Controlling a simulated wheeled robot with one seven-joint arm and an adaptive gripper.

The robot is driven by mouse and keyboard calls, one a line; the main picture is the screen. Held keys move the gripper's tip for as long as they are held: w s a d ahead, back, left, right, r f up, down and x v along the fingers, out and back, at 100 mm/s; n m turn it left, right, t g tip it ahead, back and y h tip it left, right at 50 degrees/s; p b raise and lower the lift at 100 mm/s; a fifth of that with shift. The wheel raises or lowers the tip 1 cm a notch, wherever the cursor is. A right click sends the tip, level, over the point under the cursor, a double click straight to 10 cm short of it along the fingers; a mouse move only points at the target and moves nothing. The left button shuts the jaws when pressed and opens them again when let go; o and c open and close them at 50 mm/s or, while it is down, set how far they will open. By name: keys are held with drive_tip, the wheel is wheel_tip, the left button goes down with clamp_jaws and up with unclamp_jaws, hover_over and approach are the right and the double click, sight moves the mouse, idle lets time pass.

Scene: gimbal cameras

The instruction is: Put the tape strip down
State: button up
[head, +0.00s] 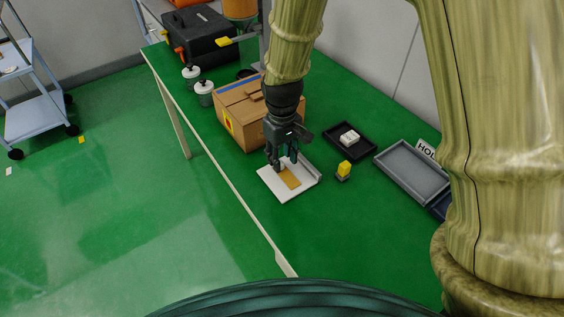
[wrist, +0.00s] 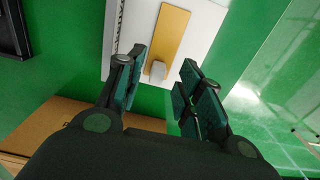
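A tan strip, which I take to be the tape strip (head: 290,179), lies on a white board (head: 272,184) on the green table. In the wrist view the strip (wrist: 169,40) has a small pale grey block (wrist: 158,70) at its near end, and the board (wrist: 205,28) has a ruler-like marked edge. My gripper (head: 282,164) points down over the board, at the near end of the strip. In the wrist view its fingers (wrist: 162,80) are spread apart, with the block showing in the gap. I see no finger touching it; the exact height is unclear.
A cardboard box (head: 232,113) stands close behind my gripper. A small yellow-topped object (head: 344,170) is right of the board. A black tray (head: 363,148) holds a white item, and a grey tray (head: 410,171) lies further right. Jars (head: 205,95) and a black case (head: 200,40) are at the far end.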

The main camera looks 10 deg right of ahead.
sight(282, 165)
wheel_tip(282, 165, up, 9)
drive_tip(key=shift+b, duration=0.35)
drive_tip(key=shift+f, duration=0.1)
idle(1.2)
